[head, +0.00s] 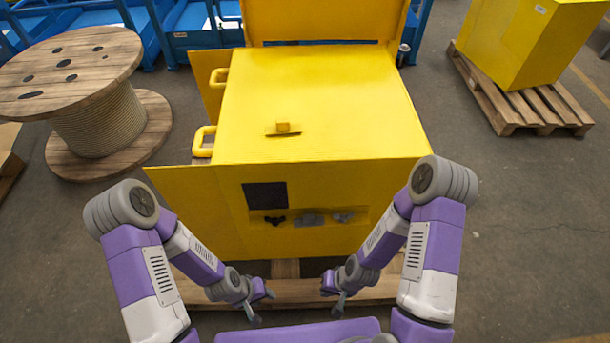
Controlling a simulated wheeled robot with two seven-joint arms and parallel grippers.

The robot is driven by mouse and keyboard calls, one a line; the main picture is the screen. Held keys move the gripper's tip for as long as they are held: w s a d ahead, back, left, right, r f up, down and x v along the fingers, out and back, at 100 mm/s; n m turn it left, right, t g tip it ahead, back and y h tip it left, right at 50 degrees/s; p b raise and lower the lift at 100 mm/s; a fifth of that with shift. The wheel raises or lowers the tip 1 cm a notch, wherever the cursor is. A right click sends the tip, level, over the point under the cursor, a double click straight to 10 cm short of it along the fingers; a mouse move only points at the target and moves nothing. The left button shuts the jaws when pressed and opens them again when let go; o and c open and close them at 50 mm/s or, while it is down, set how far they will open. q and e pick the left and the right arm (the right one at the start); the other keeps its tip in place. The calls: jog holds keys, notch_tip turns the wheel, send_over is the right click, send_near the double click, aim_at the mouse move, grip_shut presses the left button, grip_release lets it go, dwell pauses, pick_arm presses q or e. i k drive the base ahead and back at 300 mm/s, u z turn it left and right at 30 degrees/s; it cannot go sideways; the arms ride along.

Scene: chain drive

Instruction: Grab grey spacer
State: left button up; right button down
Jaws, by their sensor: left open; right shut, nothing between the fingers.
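Three small parts lie in a row in a recess in the front of the yellow cabinet (320,110). They are a dark part (274,220), a grey blocky part (309,220) in the middle and a lighter grey part (343,217) at the right. They are too small to tell for sure which is the grey spacer. My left gripper (263,307) is open and empty, below the recess in the picture and towards its left. My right gripper (335,303) is shut with nothing in it, below the recess towards its right. Both are apart from the parts.
A dark square panel (265,196) is on the cabinet front, above the dark part. Yellow doors (197,202) stand open at the left. A small orange-yellow piece (283,128) is on the cabinet top. A wooden spool (95,100) stands left; a pallet (520,105) is far right.

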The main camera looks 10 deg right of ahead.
aim_at(309, 219)
jog(key=z, duration=2.05)
jog(key=k, duration=0.65)
jog(key=u, duration=1.3)
jog(key=i, duration=0.5)
